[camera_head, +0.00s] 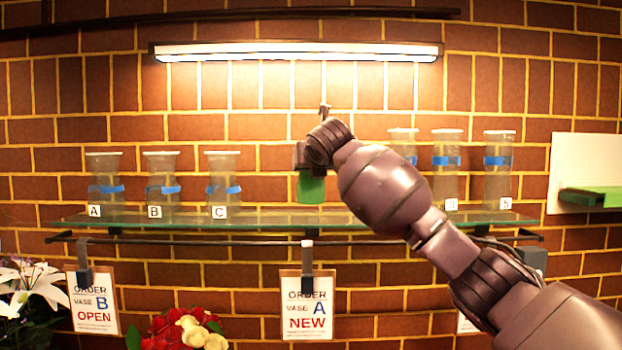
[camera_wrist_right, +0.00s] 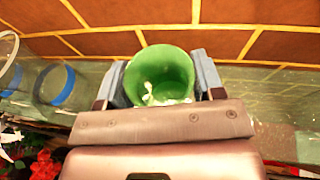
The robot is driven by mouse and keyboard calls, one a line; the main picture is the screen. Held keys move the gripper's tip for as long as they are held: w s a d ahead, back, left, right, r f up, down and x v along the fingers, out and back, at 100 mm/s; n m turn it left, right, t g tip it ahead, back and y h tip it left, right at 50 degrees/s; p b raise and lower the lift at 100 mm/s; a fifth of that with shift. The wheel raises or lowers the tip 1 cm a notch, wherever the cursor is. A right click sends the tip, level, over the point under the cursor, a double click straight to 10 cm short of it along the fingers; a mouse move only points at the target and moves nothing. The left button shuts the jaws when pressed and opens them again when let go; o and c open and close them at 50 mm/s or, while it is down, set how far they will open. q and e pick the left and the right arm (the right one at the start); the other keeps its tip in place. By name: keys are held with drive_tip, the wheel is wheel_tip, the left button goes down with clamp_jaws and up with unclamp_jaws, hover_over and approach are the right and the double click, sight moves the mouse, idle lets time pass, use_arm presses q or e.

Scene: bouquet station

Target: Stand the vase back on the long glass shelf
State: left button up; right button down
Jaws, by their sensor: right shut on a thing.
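A green vase (camera_head: 311,189) shows below my right gripper (camera_head: 311,165) in the head view, over the middle of the long glass shelf (camera_head: 275,219). The vase is upright, its lower end close to the shelf top; I cannot tell whether it touches. In the right wrist view, the round mouth of the vase (camera_wrist_right: 160,68) sits between the two fingers of my right gripper (camera_wrist_right: 160,85), which is shut on it. Small white flowers or leaves show inside the mouth. My wrist hides the vase's upper part in the head view. My left gripper is not in view.
Clear vases A (camera_head: 104,177), B (camera_head: 161,177) and C (camera_head: 222,176) stand left on the shelf. Several more (camera_head: 447,165) stand right, partly behind my arm. Order cards (camera_head: 307,308) hang from the rail below. Shelf space between C and my gripper is clear.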

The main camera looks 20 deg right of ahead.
wheel_tip(320, 180, down, 4)
drive_tip(key=shift+d+r, duration=0.1)
drive_tip(key=shift+r, duration=0.25)
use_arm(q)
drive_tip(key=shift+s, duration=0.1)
use_arm(e)
drive_tip(key=shift+c, duration=1.2)
unclamp_jaws()
drive_tip(key=shift+f, duration=0.2)
drive_tip(key=shift+s+r, duration=0.15)
use_arm(q)
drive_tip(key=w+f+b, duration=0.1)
drive_tip(key=b, duration=0.1)
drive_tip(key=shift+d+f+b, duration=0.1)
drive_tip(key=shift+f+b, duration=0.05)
drive_tip(key=shift+b, duration=0.2)
use_arm(e)
drive_tip(key=v, duration=1.1)
drive_tip(key=shift+s+r, duration=0.15)
drive_tip(key=shift+s, duration=0.15)
